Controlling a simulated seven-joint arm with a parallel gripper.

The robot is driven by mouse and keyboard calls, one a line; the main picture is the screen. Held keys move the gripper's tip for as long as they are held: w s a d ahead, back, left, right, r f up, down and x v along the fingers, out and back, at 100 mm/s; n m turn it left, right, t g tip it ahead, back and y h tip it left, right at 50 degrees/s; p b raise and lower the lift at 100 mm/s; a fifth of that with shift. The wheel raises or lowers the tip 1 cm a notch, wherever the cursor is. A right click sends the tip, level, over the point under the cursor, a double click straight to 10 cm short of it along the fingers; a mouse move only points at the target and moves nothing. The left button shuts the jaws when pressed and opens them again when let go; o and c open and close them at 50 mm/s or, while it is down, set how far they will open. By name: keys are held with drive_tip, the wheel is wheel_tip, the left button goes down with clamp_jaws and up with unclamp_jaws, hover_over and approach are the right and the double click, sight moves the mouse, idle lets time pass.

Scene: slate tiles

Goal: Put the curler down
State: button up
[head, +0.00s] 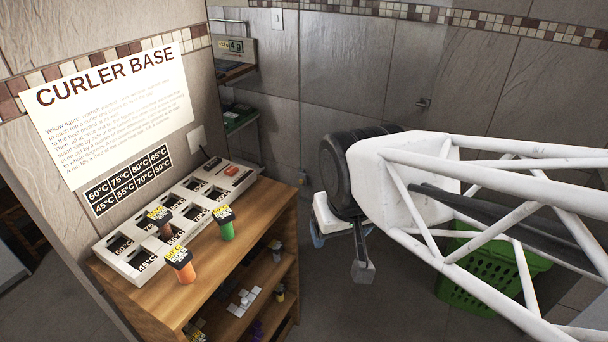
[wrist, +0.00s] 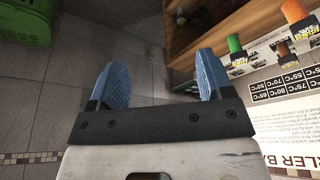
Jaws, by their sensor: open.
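Three curlers with yellow and black tags show in the head view. An orange curler (head: 186,274) and a green curler (head: 227,232) stand on the wooden top in front of the white curler base (head: 128,262). A brown curler (head: 166,231) is at the base, apparently in a slot. The base has rows of slots with temperature labels. My gripper (head: 322,241) is to the right of the shelf, apart from all curlers. In the wrist view my gripper (wrist: 160,82) has its blue fingers spread with nothing between them.
The wooden shelf unit (head: 250,250) has small items on lower shelves. A "CURLER BASE" sign (head: 115,105) hangs on the wall behind. A green basket (head: 490,275) stands on the floor at right. A scale (head: 235,47) sits at the back. Tiled floor between is clear.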

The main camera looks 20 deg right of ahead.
drive_tip(key=shift+s+d+r+g, duration=0.15)
drive_tip(key=shift+s+r+g, duration=0.15)
drive_tip(key=shift+s, duration=0.3)
drive_tip(key=shift+s+d+r+g, duration=0.2)
drive_tip(key=shift+s+r, duration=0.15)
drive_tip(key=shift+s, duration=0.25)
